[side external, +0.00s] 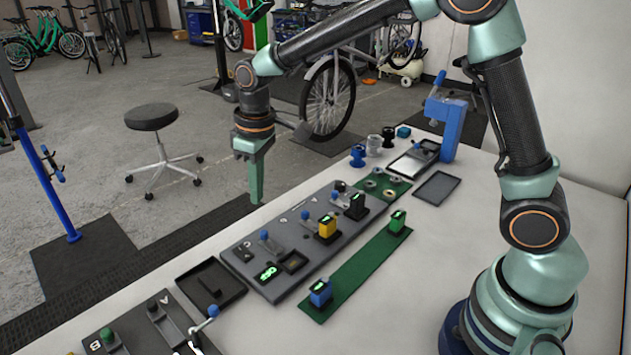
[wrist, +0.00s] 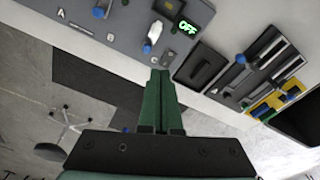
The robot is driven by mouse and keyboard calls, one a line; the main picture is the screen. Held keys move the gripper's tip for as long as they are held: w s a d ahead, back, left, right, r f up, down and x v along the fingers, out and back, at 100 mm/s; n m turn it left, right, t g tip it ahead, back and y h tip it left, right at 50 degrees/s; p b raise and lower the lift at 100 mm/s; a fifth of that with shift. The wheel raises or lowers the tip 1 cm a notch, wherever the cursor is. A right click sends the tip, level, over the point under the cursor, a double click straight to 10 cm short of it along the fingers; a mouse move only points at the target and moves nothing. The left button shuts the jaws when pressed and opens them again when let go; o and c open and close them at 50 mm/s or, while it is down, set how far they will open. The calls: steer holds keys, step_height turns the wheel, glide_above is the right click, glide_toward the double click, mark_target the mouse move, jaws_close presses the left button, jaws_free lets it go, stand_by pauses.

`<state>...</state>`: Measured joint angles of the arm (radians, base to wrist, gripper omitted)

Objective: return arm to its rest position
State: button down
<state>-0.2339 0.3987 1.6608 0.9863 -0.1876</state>
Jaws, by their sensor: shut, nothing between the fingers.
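My gripper (side external: 257,190) hangs from the arm past the table's far edge, above the dark floor mat, left of and apart from the grey panel (side external: 262,233). Its green fingers are together with nothing between them. In the wrist view my gripper (wrist: 160,75) points at the table's edge, and the grey panel with a lit OFF display (wrist: 188,28) shows beyond the fingertips. The arm is raised and stretched out from its base at the right of the table.
On the table are a green strip (side external: 350,272) with small blocks, a dark tray (side external: 211,286), a blue stand (side external: 453,128), a flat grey tray (side external: 437,187) and another panel (side external: 150,332). A stool (side external: 151,117) stands on the floor. The table front is clear.

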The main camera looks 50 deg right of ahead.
steer(key=s+d+r+m+t, duration=0.2)
steer(key=s+d+r, duration=0.2)
steer(key=s, duration=0.4)
steer(key=s+d+r+m+t, duration=0.2)
steer(key=s+d+r, duration=0.3)
steer(key=s, duration=0.3)
steer(key=shift+s+d+m+t, duration=0.15)
steer(key=shift+d+m+t, duration=0.2)
steer(key=shift+d, duration=0.5)
